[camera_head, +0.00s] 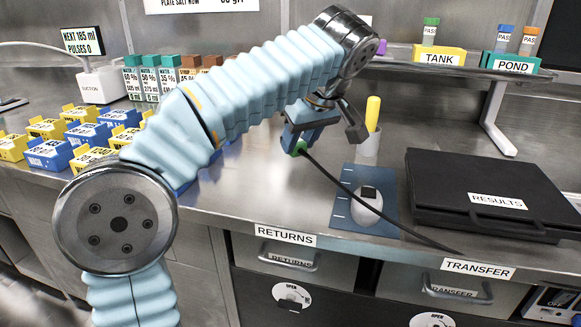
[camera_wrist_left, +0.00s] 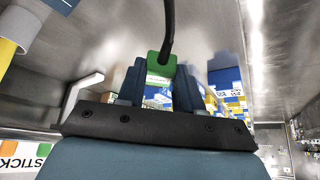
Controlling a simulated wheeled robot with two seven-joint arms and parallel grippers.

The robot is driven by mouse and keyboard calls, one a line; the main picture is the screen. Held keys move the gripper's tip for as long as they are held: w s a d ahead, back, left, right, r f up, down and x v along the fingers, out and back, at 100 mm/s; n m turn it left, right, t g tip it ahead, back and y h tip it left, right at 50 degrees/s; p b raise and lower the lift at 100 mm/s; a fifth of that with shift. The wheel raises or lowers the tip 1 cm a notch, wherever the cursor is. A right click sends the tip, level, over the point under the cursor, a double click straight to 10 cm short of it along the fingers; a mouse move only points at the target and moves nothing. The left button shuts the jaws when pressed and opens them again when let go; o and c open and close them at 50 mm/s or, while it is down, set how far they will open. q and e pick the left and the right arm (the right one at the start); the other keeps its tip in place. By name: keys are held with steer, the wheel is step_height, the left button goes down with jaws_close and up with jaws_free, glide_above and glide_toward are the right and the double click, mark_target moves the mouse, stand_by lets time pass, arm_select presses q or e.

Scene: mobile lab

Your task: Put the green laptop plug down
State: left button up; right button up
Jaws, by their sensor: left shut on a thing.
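My left gripper (camera_head: 298,142) is above the steel counter, left of the blue mat. It is shut on the green laptop plug (camera_head: 301,148), whose dark cable (camera_head: 350,190) runs down to the right toward the black laptop (camera_head: 490,190) marked RESULTS. In the left wrist view the green plug (camera_wrist_left: 162,68) sits between the two fingers of the left gripper (camera_wrist_left: 160,85), with the cable rising from it. The plug looks raised above the counter. The right gripper does not show.
A blue mat (camera_head: 352,216) with a white mouse-like device (camera_head: 367,207) lies left of the laptop. A cup (camera_head: 369,146) with a yellow-handled tool stands behind it. Yellow and blue boxes (camera_head: 50,150) fill the left. Bare counter (camera_head: 250,190) lies near the RETURNS label.

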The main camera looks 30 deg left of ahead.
arm_select(q)
steer(key=w+a+f, duration=0.1)
steer(key=f, duration=0.1)
steer(key=w+a+f, duration=0.2)
steer(key=a+f, duration=0.1)
steer(key=shift+w+f+b, duration=0.3)
steer(key=shift+f, duration=0.05)
steer(key=f, duration=0.2)
steer(key=shift+w+a+f, duration=0.2)
steer(key=shift+f, duration=0.65)
steer(key=shift+f, duration=0.1)
steer(key=shift+f+b, duration=0.5)
steer(key=shift+b, duration=0.2)
steer(key=o, duration=1)
steer(key=shift+o, duration=0.2)
